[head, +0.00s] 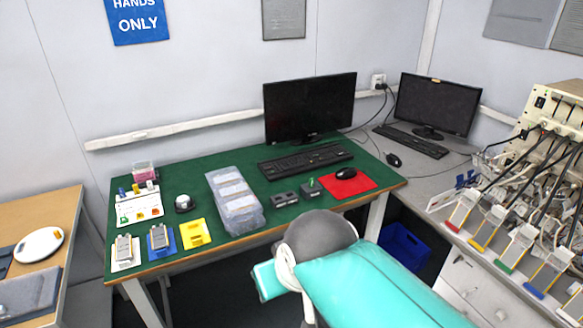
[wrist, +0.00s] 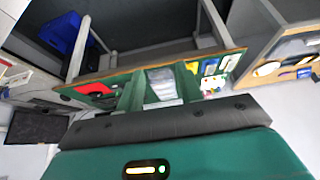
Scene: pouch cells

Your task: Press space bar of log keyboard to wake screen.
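One black keyboard (head: 305,161) lies on the green-topped table below a dark monitor (head: 309,107). A second black keyboard (head: 411,141) lies on the grey bench at right, below another dark monitor (head: 436,104). I cannot tell which is the log keyboard. Both screens are black. My gripper (wrist: 160,78) shows in the wrist view with two green fingers apart and nothing between them; the table is some way beyond. In the head view only my teal arm shows at the front, well short of both keyboards, and the fingers cannot be made out.
The green table (head: 185,258) holds a clear box (head: 236,203), small dark devices (head: 285,199), a red mat (head: 352,187) with a mouse (head: 346,173), and coloured trays. A crowded test rack (head: 530,180) stands at right. A blue bin (head: 405,247) is on the floor.

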